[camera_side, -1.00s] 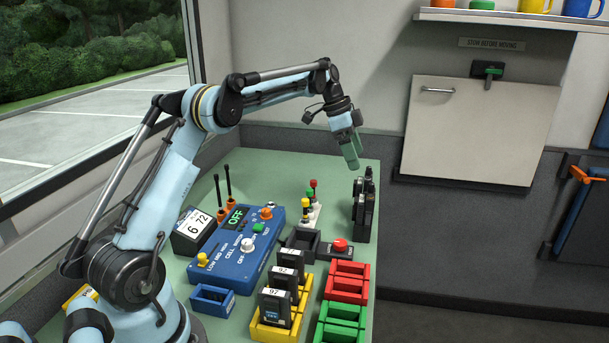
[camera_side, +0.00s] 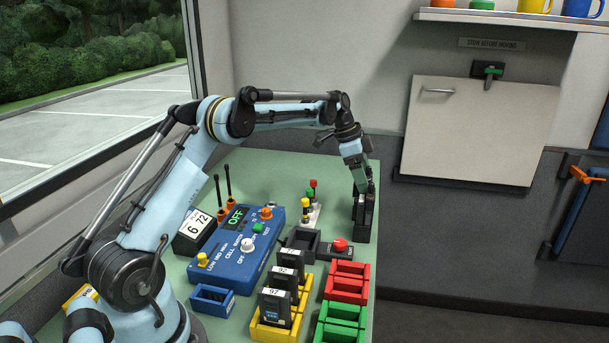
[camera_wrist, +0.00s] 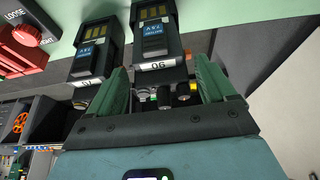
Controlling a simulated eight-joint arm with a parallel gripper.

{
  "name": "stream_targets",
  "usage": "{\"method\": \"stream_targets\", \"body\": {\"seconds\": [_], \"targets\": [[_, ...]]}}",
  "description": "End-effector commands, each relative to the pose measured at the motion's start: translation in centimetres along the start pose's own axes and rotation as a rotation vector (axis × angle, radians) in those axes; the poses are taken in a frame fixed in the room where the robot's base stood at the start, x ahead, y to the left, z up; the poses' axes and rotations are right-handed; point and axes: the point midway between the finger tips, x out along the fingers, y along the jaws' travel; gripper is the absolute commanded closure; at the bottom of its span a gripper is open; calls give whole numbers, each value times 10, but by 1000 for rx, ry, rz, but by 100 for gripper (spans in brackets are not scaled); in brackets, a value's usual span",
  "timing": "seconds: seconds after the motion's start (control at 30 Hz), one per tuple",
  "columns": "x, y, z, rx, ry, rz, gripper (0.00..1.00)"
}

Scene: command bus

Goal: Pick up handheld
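A black handheld (camera_wrist: 158,42) with a white label that looks like 06 stands close ahead in the wrist view. Its top knobs (camera_wrist: 165,101) lie between my green fingers. A second black handheld (camera_wrist: 95,52) stands to its left. In the side view, black handhelds (camera_side: 362,219) stand at the right edge of the green table, and my gripper (camera_side: 361,186) points down onto the top of one. My gripper (camera_wrist: 161,66) is open, with one finger on each side of the 06 handheld; slim gaps seem to show. The fingertips are partly hidden in the side view.
On the green table (camera_side: 270,160) are a blue control box (camera_side: 237,262), a red button box (camera_side: 341,246), small colored-knob parts (camera_side: 309,207), and red (camera_side: 347,284), green (camera_side: 341,325) and yellow (camera_side: 268,328) racks.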

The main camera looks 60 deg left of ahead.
Motion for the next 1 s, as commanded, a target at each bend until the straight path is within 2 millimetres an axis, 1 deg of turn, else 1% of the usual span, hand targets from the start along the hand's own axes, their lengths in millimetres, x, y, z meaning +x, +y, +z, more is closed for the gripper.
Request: {"method": "stream_targets", "body": {"seconds": [0.03,0.07,0.4,0.5,0.8,0.87,1.0], "targets": [[0,0,0,0,0,0,25],[0,0,0,0,0,0,29],[0,0,0,0,0,0,81],[-1,0,0,0,1,0,95],[-3,0,-1,0,1,0,95],[-6,0,-2,0,1,0,95],[-18,0,-7,0,1,0,95]]}}
